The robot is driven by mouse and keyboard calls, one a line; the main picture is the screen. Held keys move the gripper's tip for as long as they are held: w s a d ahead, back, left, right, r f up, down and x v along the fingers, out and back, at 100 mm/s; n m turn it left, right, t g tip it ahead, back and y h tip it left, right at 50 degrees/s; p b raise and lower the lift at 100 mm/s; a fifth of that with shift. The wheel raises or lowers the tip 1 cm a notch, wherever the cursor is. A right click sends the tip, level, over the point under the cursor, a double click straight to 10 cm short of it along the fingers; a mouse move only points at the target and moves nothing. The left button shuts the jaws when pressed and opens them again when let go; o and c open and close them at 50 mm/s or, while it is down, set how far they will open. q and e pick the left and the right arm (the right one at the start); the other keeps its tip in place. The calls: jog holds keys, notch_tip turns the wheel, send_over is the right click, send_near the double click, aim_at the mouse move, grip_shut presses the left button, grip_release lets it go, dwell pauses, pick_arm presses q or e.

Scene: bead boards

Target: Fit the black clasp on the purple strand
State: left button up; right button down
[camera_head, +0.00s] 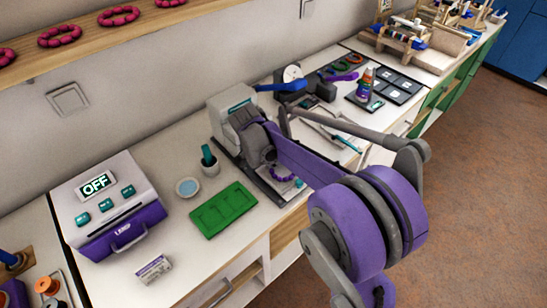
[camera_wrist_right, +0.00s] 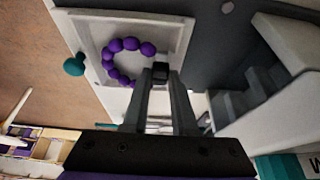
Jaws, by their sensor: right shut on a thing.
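The purple strand (camera_wrist_right: 116,48) lies in a curve on a white plate (camera_wrist_right: 184,24) in the right wrist view. It also shows in the head view (camera_head: 274,174), partly hidden by my right arm. The black clasp (camera_wrist_right: 160,71) is between the fingertips of my right gripper (camera_wrist_right: 160,78), which is shut on it. The clasp is close beside the strand's open side; I cannot tell whether they touch. In the head view my right arm reaches in from the lower right, and its fingertips are hard to make out. My left gripper is not in view.
The plate belongs to a grey-white machine (camera_head: 232,112) that stands close to my gripper. A teal knob (camera_wrist_right: 74,66) sticks out beside the plate. A green tray (camera_head: 224,210), a small cup (camera_head: 209,169) and a purple-white box (camera_head: 108,205) stand to the left.

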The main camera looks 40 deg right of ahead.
jog(key=shift+c, duration=1.5)
grip_release()
jog(key=shift+r, duration=0.15)
jog(key=shift+r+p, duration=2.3)
jog(key=shift+r, duration=1.1)
jog(key=s+a+n+t+y+p, duration=0.1)
jog(key=s+a+n+t+y, duration=0.3)
jog(key=s+a+n, duration=1.3)
jog(key=shift+s+a+f+t+y, duration=0.3)
jog(key=shift+s+a+f+t, duration=0.2)
jog(key=shift+s, duration=0.6)
